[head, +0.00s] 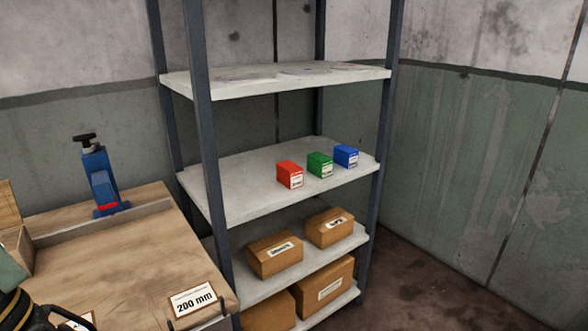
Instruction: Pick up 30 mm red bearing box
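A small red box (289,175) with a white label sits on the middle shelf (225,198) of the rack, the leftmost of a row of small boxes. Its label is too small to read. A green box (320,165) and a blue box (346,156) stand to its right, each apart from the other. My gripper is not clearly visible; a dark part with yellow bands at the lower left corner may belong to my arm, well away from the red box.
Dark upright posts frame the rack (204,150); an upper shelf (270,80) hangs over the boxes. Cardboard boxes (275,257) fill lower shelves. A wooden workbench (140,260) with a blue tool (101,180) and a "200 mm" sign (192,299) stands left. Floor at right is clear.

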